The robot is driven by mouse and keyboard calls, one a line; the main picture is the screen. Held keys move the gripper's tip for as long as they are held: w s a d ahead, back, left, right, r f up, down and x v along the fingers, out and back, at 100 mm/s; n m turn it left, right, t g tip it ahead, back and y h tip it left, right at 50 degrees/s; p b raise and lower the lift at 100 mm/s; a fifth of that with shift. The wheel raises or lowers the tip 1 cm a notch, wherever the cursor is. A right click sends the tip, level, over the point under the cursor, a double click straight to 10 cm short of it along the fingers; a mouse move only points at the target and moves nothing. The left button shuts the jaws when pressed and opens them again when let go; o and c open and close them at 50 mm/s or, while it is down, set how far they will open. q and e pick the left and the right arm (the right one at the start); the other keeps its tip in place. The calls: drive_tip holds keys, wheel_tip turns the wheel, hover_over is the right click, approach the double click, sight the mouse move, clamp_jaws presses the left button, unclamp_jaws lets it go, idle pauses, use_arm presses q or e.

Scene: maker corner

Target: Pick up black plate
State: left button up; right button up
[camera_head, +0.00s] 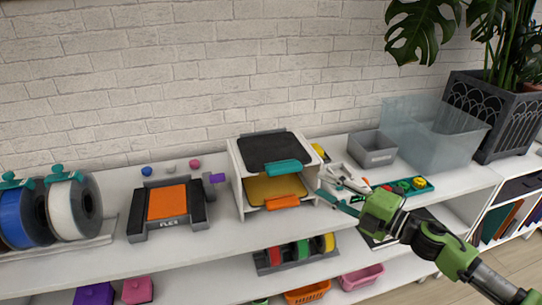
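The black plate (268,147) lies flat on top of a small white rack (238,183), with a teal handle (284,168) at its front right. Below it in the rack is a yellow plate (273,188) with an orange handle (286,202). My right gripper (333,191) reaches in from the lower right. It is just right of the rack, apart from the black plate and its handle. Its thin fingers look spread with nothing between them, though light-coloured tools behind them blur the outline. My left gripper is not in view.
Filament spools (75,210) stand at the left, beside a grey and orange FLEX device (167,205). Right of the rack are a tool tray (421,188), a grey bin (372,151) and a clear box (420,130). A brick wall is close behind. Lower shelves hold baskets (307,293).

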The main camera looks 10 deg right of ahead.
sight(284, 164)
drive_tip(key=x, duration=0.2)
drive_tip(key=p+x, duration=0.1)
drive_tip(key=x, duration=0.2)
drive_tip(key=p+x, duration=0.1)
drive_tip(key=x, duration=0.1)
drive_tip(key=shift+w+a+r, duration=0.1)
drive_tip(key=shift+a+r, duration=0.15)
drive_tip(key=shift+r, duration=0.15)
drive_tip(key=shift+w+a+f, duration=0.15)
drive_tip(key=shift+w+a, duration=0.15)
drive_tip(key=shift+w, duration=0.15)
drive_tip(key=p+x, duration=0.1)
drive_tip(key=x, duration=0.3)
drive_tip(key=shift+w+p, duration=0.15)
drive_tip(key=shift+p, duration=0.2)
drive_tip(key=shift+w+a, duration=0.3)
drive_tip(key=shift+w, duration=0.15)
drive_tip(key=shift+s, duration=0.1)
clamp_jaws()
